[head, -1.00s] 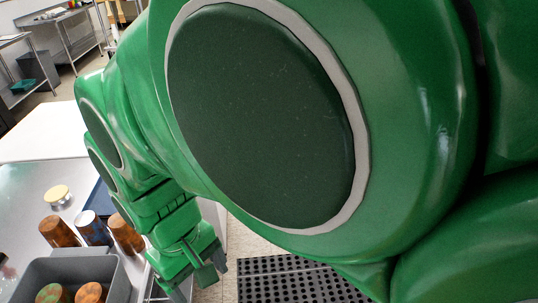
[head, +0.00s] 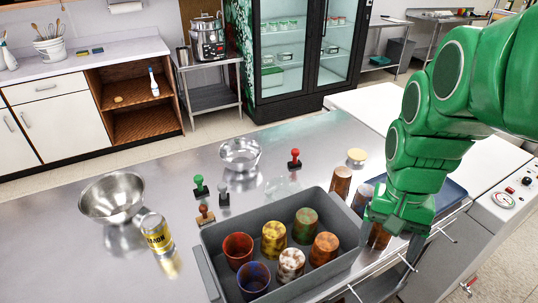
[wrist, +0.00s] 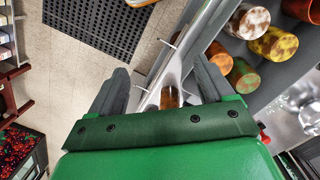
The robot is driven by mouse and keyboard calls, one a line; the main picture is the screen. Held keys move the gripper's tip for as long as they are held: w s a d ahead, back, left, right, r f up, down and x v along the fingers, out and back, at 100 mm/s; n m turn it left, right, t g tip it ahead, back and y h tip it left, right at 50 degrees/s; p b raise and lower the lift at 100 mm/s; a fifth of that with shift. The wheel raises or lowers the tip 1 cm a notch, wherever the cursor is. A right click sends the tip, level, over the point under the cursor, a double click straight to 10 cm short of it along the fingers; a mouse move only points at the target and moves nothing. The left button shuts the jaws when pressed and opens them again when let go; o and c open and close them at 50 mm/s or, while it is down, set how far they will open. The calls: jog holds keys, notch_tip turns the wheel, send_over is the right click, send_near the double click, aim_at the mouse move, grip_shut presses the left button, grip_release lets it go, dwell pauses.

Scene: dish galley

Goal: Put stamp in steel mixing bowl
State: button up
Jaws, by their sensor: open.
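Several stamps stand on the steel counter: a green-handled stamp (head: 199,187), a grey stamp (head: 223,194), a brown stamp (head: 205,215) and a red-handled stamp (head: 294,159). A wide steel mixing bowl (head: 112,197) stands to their left and looks empty. A smaller shiny bowl (head: 240,154) stands behind the stamps. My gripper (head: 391,243) hangs at the counter's right front edge, right of the grey bin and apart from the stamps and bowls. The wrist view shows its two fingers (wrist: 163,88) spread, with nothing held between them.
A grey bin (head: 225,262) with several coloured cups stands between my gripper and the stamps. Brown cups (head: 340,181) and a blue tray (head: 448,196) are near my arm. Bare counter lies at the left front.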

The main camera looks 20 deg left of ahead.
jog(key=w+a, duration=0.8)
jog(key=w, duration=0.1)
jog(key=m+t, duration=0.1)
jog(key=m, duration=0.2)
send_near(224, 184)
jog(key=f, duration=0.6)
jog(key=shift+d, duration=0.2)
jog(key=shift+a+f, duration=0.15)
jog(key=shift+f, duration=0.05)
jog(key=shift+s+f, duration=0.1)
jog(key=shift+f, duration=1.25)
jog(key=shift+s+a+f, duration=0.1)
jog(key=shift+s+f, duration=0.05)
jog(key=shift+f, duration=1.1)
jog(key=shift+s+a+f, duration=0.1)
jog(key=shift+f, duration=1.15)
jog(key=shift+c, duration=0.3)
